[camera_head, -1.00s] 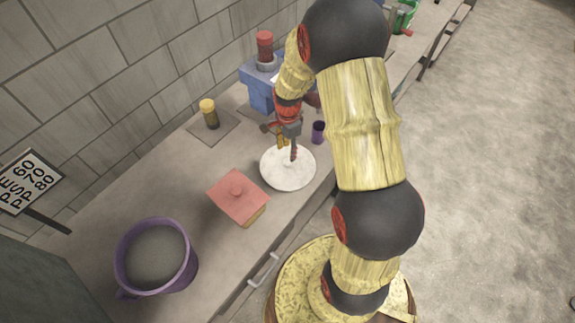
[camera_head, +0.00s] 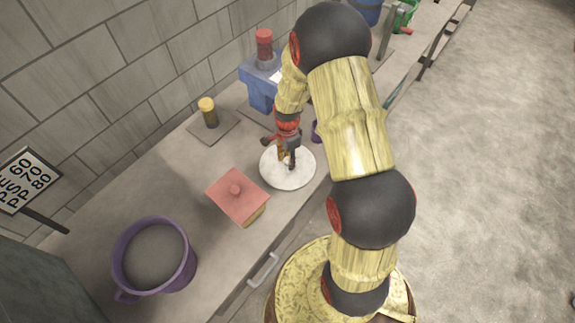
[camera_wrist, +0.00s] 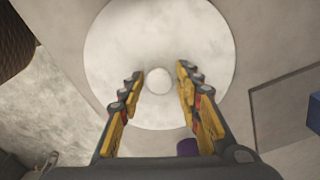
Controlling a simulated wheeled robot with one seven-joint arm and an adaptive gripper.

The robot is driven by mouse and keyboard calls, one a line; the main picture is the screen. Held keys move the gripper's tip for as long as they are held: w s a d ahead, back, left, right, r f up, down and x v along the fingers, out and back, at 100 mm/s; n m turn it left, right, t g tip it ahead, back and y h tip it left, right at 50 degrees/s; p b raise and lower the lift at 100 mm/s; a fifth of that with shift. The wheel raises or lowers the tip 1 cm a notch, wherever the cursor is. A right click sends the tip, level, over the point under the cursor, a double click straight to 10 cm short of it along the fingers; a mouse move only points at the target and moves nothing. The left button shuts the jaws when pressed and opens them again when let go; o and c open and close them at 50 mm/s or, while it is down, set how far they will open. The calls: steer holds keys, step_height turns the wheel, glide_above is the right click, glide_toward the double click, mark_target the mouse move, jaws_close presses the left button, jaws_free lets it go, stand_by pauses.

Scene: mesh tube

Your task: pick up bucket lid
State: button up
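The bucket lid (camera_head: 285,178) is a round white disc lying on the counter, right of the middle of the bench in the head view. In the wrist view the lid (camera_wrist: 110,60) fills the upper middle, with a small round knob (camera_wrist: 158,81) at its centre. My gripper (camera_head: 289,164) is over the lid. In the wrist view my gripper (camera_wrist: 160,78) is open, with one yellow and black finger on each side of the knob and gaps between. Whether the fingertips are level with the knob is hard to tell.
A red-lidded box (camera_head: 237,196) and a purple bucket (camera_head: 154,256) with grey contents stand left of the lid. A yellow-capped jar (camera_head: 209,113) and a blue machine (camera_head: 259,88) stand behind. A small purple cup (camera_wrist: 187,147) is close to the lid.

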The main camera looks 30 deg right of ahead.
jaws_close()
steer(key=shift+r, duration=0.1)
stand_by(0.4)
